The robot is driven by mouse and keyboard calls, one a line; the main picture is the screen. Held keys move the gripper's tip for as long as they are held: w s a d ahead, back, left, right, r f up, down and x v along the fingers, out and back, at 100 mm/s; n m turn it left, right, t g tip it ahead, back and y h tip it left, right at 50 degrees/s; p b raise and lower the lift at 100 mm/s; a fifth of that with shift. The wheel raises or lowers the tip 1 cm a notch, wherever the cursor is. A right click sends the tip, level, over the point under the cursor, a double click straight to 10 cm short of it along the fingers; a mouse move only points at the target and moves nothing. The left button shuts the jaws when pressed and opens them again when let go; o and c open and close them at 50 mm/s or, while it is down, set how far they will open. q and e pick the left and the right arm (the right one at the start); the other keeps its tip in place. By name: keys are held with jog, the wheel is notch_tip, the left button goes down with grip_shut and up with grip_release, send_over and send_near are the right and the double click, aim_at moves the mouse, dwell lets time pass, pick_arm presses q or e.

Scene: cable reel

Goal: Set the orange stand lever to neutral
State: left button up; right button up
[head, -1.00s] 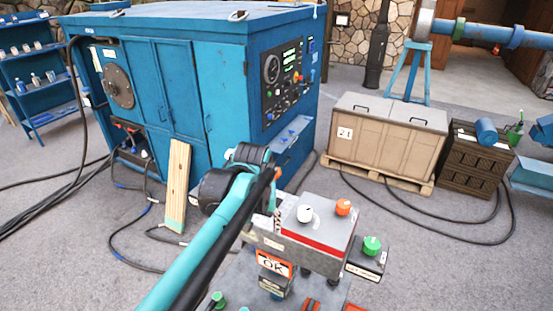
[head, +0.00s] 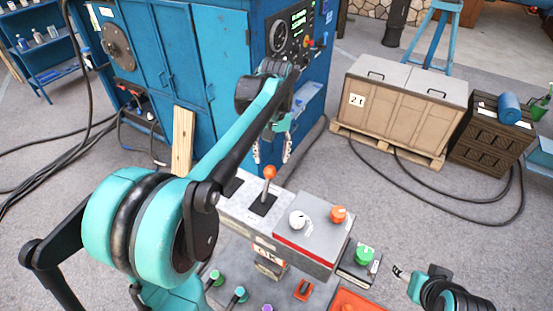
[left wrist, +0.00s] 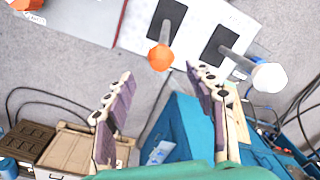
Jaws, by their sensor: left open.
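The orange stand lever (head: 269,172) has a round orange knob on a thin metal rod, rising from a black slot plate on the grey stand (head: 236,207). It leans slightly in the head view. My left gripper (head: 272,158) is open and empty just above and behind the knob, fingers pointing down. In the left wrist view the orange knob (left wrist: 160,57) shows beyond and between the open fingertips (left wrist: 165,80), apart from both. My right gripper (head: 400,272) is only partly visible at lower right.
A raised box on the stand has a white knob (head: 297,220) and another orange knob (head: 338,214). A green button box (head: 364,255) sits to its right. A blue machine cabinet (head: 180,80) stands behind. A beige crate (head: 400,100) is at back right.

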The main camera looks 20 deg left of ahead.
aim_at(270, 167)
pick_arm(q)
jog(key=f, duration=0.7)
jog(key=shift+s+a+f, duration=0.2)
jog(key=shift+s, duration=0.2)
grip_shut()
